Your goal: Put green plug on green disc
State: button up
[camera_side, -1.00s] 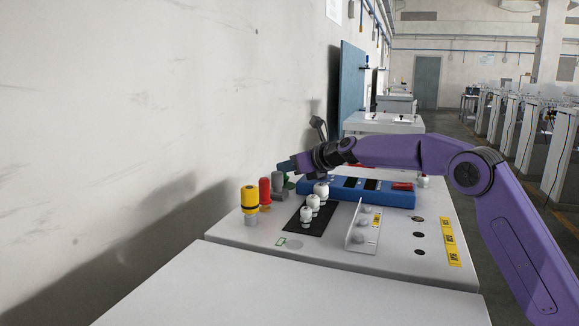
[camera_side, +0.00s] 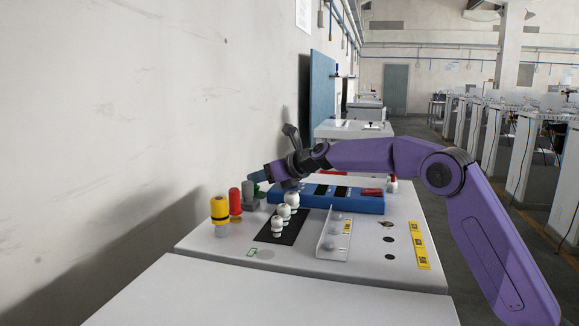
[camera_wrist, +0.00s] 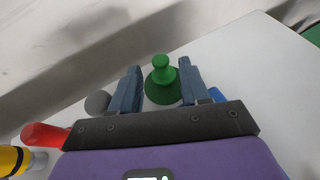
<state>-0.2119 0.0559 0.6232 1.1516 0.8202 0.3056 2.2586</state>
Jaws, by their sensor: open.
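In the wrist view the green plug (camera_wrist: 162,67) stands upright on the green disc (camera_wrist: 168,98). My gripper (camera_wrist: 159,68) is open, with one finger on each side of the plug and a visible gap to both. The plug's base hides part of the disc. In the side view my gripper (camera_side: 259,177) is at the far left of the worktop, behind the red and grey plugs. Only a small patch of green shows below it there, and the disc is hidden.
Yellow (camera_side: 219,208), red (camera_side: 235,202) and grey (camera_side: 251,194) plugs stand in a row at the worktop's left edge. White plugs stand on a black mat (camera_side: 270,236). A blue block (camera_side: 335,202) and a metal bracket (camera_side: 327,245) lie to the right. The wall is close on the left.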

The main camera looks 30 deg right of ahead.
jog(key=v, duration=1.1)
jog(key=shift+r, duration=0.15)
jog(key=shift+w+a, duration=0.1)
jog(key=shift+w, duration=0.05)
